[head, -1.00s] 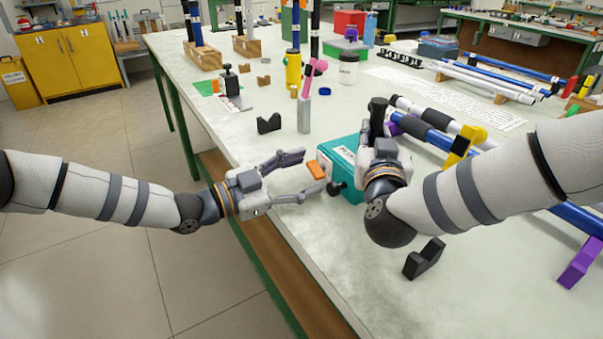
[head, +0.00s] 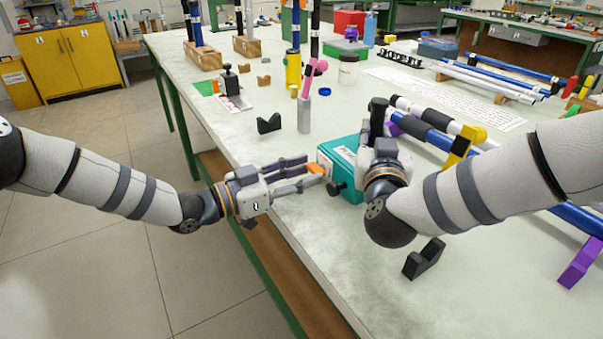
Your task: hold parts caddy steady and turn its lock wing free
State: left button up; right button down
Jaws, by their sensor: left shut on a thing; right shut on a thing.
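The parts caddy is a teal box (head: 344,151) with a white label, standing on the bench near its front edge. Its orange lock wing (head: 315,168) sticks out from the left face. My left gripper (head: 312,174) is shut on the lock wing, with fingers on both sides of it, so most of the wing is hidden. A dark round knob (head: 334,188) shows just below it on the same face. My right gripper (head: 378,125) is shut on the caddy's upper part, probably its dark handle. My wrist hides the right side of the caddy and the exact contact.
A black V-shaped block (head: 424,259) lies in front of the caddy, and another (head: 269,123) lies behind it. A grey stand with a pink tool (head: 304,108) is further back. Blue and white rods (head: 436,143) lie to the right.

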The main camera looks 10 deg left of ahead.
pick_arm(q)
jog(key=o, duration=1.2)
jog(key=shift+c, duration=0.2)
jog(key=v, duration=1.2)
pick_arm(e)
jog(key=c, duration=1.3)
grip_release()
